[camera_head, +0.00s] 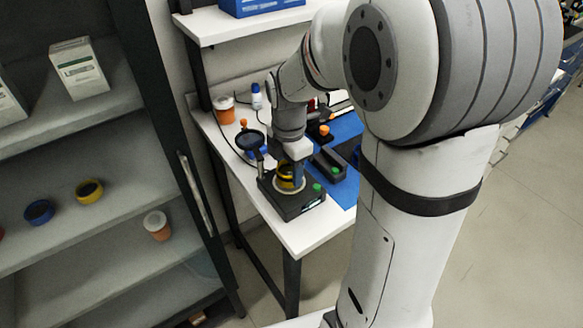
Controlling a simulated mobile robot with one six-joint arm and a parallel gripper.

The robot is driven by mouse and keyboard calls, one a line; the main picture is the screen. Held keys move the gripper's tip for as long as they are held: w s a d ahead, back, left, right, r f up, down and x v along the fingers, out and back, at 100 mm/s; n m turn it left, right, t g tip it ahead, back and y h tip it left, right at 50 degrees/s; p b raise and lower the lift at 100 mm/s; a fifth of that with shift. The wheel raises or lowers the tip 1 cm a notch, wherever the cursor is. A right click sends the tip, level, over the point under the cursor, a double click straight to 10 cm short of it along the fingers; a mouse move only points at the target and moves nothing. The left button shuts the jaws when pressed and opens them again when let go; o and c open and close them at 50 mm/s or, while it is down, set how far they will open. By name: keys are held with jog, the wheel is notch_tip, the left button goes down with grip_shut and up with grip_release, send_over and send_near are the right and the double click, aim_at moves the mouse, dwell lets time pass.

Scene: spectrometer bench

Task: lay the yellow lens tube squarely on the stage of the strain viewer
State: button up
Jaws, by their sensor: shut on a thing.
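The strain viewer is a dark, low box (290,205) near the front corner of the white bench, with a pale round stage (289,194) on top, a green button and a round black lens on a post. My gripper (289,178) points down over the stage. It is shut on the yellow lens tube (285,182), which is at or just above the stage. The gripper's fingers hide part of the tube. I cannot tell whether the tube touches the stage or lies flat.
A black device (328,165) with a green button stands right of the viewer on a blue mat (347,190). An orange-and-white jar (224,109) and a blue-capped bottle (257,97) stand behind. The left shelf holds a blue ring (39,212) and a yellow ring (89,191).

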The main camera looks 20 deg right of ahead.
jog(key=shift+f, duration=0.2)
jog(key=shift+f, duration=0.1)
jog(key=shift+f, duration=0.15)
jog(key=o, duration=1)
